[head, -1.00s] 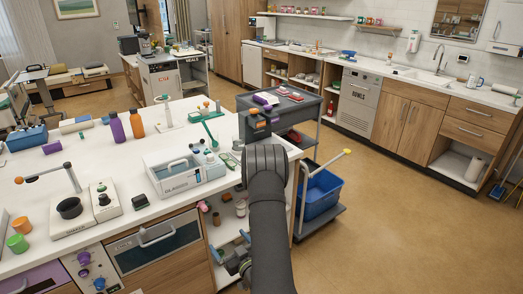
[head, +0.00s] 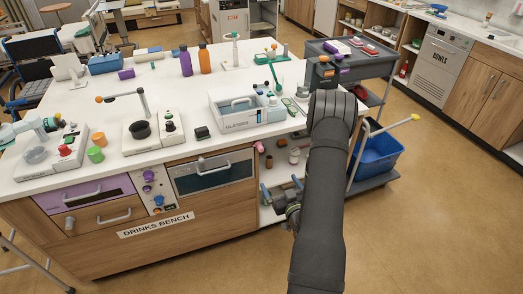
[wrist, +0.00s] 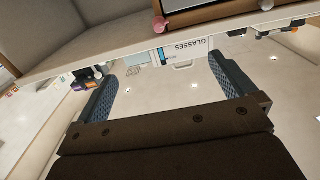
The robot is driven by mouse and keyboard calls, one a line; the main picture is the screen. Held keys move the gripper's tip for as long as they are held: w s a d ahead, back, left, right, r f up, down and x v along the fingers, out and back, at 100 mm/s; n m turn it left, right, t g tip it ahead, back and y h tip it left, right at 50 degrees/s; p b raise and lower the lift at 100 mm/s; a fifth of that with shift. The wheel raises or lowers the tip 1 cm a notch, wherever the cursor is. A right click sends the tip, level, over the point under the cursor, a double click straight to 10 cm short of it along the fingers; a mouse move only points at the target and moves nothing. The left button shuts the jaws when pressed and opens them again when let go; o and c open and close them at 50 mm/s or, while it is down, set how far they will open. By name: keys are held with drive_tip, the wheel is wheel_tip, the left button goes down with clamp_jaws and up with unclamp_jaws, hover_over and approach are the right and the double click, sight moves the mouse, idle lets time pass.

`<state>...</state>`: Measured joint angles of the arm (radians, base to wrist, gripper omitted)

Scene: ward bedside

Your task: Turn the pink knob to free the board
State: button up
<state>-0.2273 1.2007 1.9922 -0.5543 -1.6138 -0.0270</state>
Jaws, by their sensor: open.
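The pink knob (head: 260,146) shows at the right end of the bench front, by the upper edge of the open shelf bay. In the wrist view a pink round piece (wrist: 159,25) sits at the top, beside a wooden-coloured panel (wrist: 188,8); I cannot tell for sure that this is the board. My gripper (wrist: 162,72) has its two dark fingers spread wide with nothing between them. The pink piece lies beyond the fingertips, apart from them. In the head view my dark arm hides part of the shelf bay, and the fingers cannot be made out there.
The glasses tray (head: 238,117) stands on the white bench top (head: 190,137), above the shelf bay. An oven-like unit (head: 214,173) and purple knobs (head: 148,176) are left of the bay. A trolley (head: 376,66) and blue bin (head: 378,152) stand right of my arm.

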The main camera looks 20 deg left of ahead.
drive_tip(key=shift+w, duration=0.1)
drive_tip(key=c, duration=0.6)
drive_tip(key=shift+w+a+r+n, duration=0.1)
drive_tip(key=shift+w+a+n, duration=0.1)
drive_tip(key=shift+n, duration=0.4)
drive_tip(key=shift+w+a+n, duration=0.1)
drive_tip(key=shift+w+n, duration=0.05)
drive_tip(key=shift+n, duration=0.45)
drive_tip(key=c, duration=0.6)
approach(261, 150)
drive_tip(key=shift+n, duration=0.3)
drive_tip(key=x, duration=0.9)
drive_tip(key=shift+d, duration=0.1)
clamp_jaws()
